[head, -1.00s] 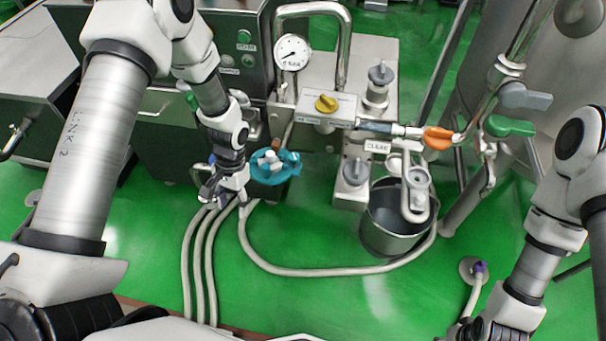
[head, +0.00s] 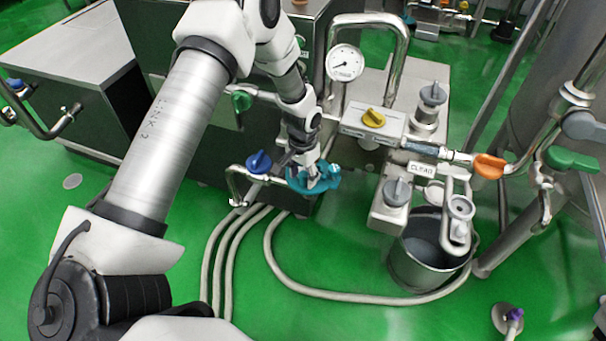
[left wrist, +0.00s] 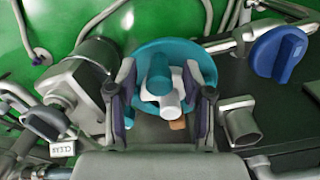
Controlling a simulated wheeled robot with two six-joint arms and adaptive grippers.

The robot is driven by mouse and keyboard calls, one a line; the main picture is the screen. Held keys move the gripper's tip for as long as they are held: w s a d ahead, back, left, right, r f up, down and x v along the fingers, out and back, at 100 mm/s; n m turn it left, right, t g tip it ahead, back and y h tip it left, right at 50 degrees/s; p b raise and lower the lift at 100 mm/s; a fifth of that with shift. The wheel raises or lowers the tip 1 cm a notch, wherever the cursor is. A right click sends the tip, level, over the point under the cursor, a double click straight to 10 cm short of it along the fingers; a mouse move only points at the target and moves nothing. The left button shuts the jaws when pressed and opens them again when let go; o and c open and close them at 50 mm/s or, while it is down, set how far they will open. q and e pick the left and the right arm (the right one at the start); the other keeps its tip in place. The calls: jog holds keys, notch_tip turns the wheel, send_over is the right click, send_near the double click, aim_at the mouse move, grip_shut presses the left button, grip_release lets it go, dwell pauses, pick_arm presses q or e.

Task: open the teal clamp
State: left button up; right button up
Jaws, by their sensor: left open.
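The teal clamp (head: 329,182) is a round teal ring on the front of the dark cabinet, beside the blue valve handle. In the left wrist view the teal clamp (left wrist: 202,62) fills the middle, with a white and teal knob (left wrist: 163,92) standing out from it. My left gripper (head: 313,178) is at the clamp and partly covers it. In the left wrist view my left gripper (left wrist: 161,105) is open, with one finger on each side of the knob. I cannot tell if the fingers touch it. My right gripper is out of view.
The blue valve handle (head: 259,162) sits close left of the clamp. A pressure gauge (head: 345,62), yellow knob (head: 373,118) and orange handle (head: 489,166) stand to the right. A steel bucket (head: 408,268) and pale hoses (head: 350,297) occupy the green floor.

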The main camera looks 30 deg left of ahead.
pick_arm(q)
grip_shut()
jog(key=shift+s, duration=0.15)
jog(key=shift+s+a+r+m+p, duration=0.1)
jog(key=shift+s+a+m+p, duration=0.15)
jog(key=shift+m, duration=0.2)
jog(key=shift+s+a+r+m+p, duration=0.1)
jog(key=shift+m+p, duration=0.2)
jog(key=shift+m, duration=0.15)
jog(key=s+a+m, duration=0.1)
jog(key=a+m, duration=0.7)
jog(key=m, duration=0.6)
jog(key=shift+s+a+f+m, duration=0.2)
jog(key=shift+s+m, duration=0.1)
jog(key=shift+s, duration=0.1)
